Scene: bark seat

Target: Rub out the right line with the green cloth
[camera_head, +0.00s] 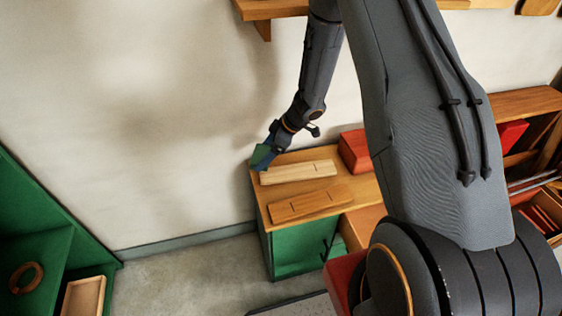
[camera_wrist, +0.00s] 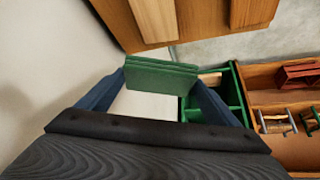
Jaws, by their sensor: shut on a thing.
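My gripper (camera_head: 267,158) is shut on a folded green cloth (camera_head: 260,154), by the wall at the far left end of a wooden worktop (camera_head: 262,205). In the wrist view the cloth (camera_wrist: 160,76) spans between my two blue fingers. A pale board (camera_head: 298,172) and a browner board (camera_head: 311,204) lie on the worktop, each with a faint thin dark line along it. The cloth is close to the left end of the pale board; I cannot tell if it touches. Both boards show partly at the top of the wrist view, their lines not clear there.
A green shelf (camera_head: 35,240) with a wooden ring and a tray stands at the left. The grey floor (camera_head: 190,280) between is clear. A wooden shelf holds red things at the right.

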